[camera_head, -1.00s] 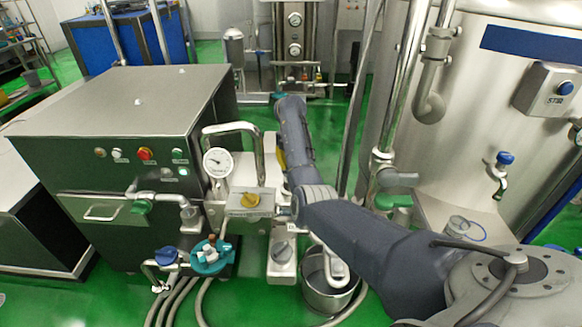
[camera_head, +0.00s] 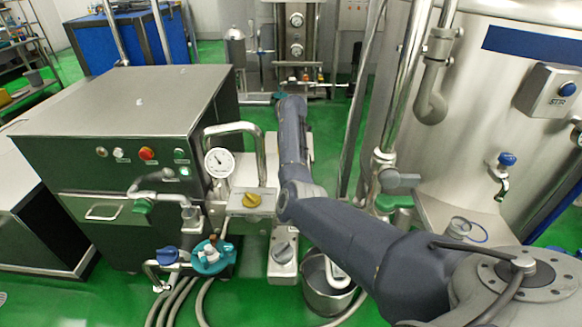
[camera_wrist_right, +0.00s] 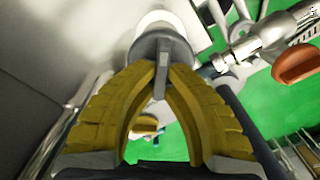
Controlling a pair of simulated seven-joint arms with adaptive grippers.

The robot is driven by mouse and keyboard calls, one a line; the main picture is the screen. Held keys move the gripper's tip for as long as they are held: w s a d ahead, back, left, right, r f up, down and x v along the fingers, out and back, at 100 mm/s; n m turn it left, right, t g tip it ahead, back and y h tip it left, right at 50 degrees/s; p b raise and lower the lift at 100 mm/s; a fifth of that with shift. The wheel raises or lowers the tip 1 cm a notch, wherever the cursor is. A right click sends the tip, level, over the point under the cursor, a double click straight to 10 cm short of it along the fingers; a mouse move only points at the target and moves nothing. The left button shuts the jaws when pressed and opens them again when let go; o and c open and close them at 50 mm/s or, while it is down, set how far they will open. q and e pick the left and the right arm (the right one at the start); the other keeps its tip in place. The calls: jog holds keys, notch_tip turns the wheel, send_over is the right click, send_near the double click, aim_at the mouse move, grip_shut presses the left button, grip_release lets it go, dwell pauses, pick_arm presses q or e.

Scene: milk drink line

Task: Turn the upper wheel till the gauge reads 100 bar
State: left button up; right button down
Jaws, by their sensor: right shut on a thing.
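The round white gauge (camera_head: 219,162) stands on the steel pipework at the right of the steel machine. Its needle points up and to the left; its numbers are too small to read. In the right wrist view, the yellow fingers of my right gripper (camera_wrist_right: 160,72) are closed on the bar of a grey knob (camera_wrist_right: 158,48), which seems to be the upper wheel. In the head view my arm hides this wheel and the gripper. A similar grey knob (camera_head: 284,251) shows lower on the white housing. My left gripper is in neither view.
A yellow knob (camera_head: 252,200) sits on a box left of my arm. A teal fitting (camera_head: 211,256) and a blue-handled valve (camera_head: 166,254) are below. A steel bucket (camera_head: 325,290) stands under my arm. A large tank (camera_head: 470,110) is on the right.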

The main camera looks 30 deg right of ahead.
jog(key=c, duration=1.5)
grip_release()
jog(key=shift+o, duration=0.2)
jog(key=shift+r, duration=0.1)
notch_tip(320, 180, up, 12)
dwell(0.4)
